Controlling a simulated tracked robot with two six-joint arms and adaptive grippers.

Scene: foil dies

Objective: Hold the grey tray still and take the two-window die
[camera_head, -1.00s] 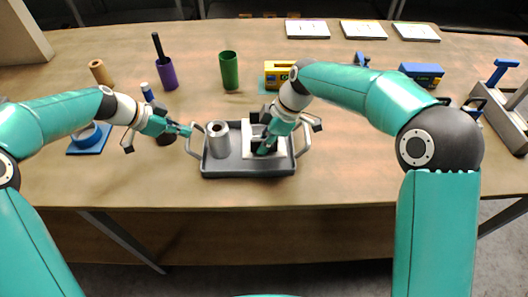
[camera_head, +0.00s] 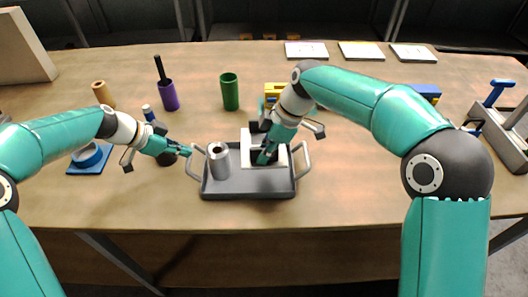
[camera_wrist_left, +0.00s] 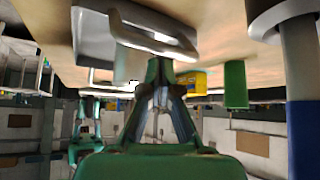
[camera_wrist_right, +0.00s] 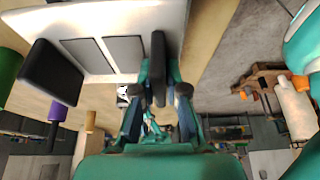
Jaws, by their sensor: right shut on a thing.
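The grey tray (camera_head: 245,192) lies on the table with a loop handle at each end. My left gripper (camera_head: 187,152) is at its left handle (camera_head: 194,165); the left wrist view shows the fingertips (camera_wrist_left: 162,65) close together against the handle (camera_wrist_left: 155,38), their grip unclear. A silver cylinder (camera_head: 218,160) stands in the tray's left part. The white two-window die (camera_head: 249,150) has two grey windows (camera_wrist_right: 118,52) and black end grips. My right gripper (camera_head: 265,157) is shut on the near black grip (camera_wrist_right: 158,70). The die looks raised above the tray floor; its underside is hidden.
A green cup (camera_head: 230,92), a purple holder (camera_head: 168,95) and a tan cylinder (camera_head: 103,93) stand behind the tray. A blue piece (camera_head: 90,156) lies left. A yellow block (camera_head: 274,92) is partly behind my right arm. The table before the tray is clear.

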